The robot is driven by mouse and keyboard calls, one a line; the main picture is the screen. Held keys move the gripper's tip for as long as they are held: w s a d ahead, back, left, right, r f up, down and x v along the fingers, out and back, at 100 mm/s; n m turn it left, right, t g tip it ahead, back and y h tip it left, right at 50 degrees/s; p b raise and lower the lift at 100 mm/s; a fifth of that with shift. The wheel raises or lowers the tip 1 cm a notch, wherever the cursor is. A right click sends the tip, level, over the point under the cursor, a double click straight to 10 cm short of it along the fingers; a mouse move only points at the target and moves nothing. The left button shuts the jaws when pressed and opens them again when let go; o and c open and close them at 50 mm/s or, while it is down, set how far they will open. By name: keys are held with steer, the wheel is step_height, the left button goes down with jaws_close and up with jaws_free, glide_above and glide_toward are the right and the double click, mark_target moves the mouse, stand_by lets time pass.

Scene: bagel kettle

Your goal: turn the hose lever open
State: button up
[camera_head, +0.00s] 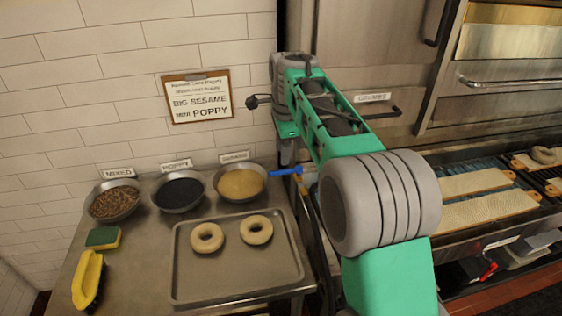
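A small blue lever-like piece (287,171), which looks like the hose lever, sticks out at the right rear edge of the steel table. It lies roughly level in the picture, and its right end meets dark fittings partly covered by my arm. My arm reaches up from the lower right and bends down at the wrist. The grey end of the arm, with my gripper (286,153), hangs just above or behind the blue piece. The fingertips cannot be made out, and I cannot tell whether they touch it.
The steel table (140,262) holds three topping bowls, a tray (237,286) with two bagels, a sponge (103,237) and a yellow-handled brush (88,280). A tiled wall with a sign (197,97) stands behind. Bagel boards (475,183) and an oven are at right.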

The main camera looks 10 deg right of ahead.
mark_target(281, 171)
steer(key=f, duration=0.2)
steer(key=w+f, duration=0.1)
steer(key=f, duration=0.2)
steer(key=f+p, duration=0.1)
steer(key=f, duration=0.1)
steer(key=shift+w+f, duration=0.25)
steer(key=shift+w, duration=0.05)
jaws_close()
stand_by(1.0)
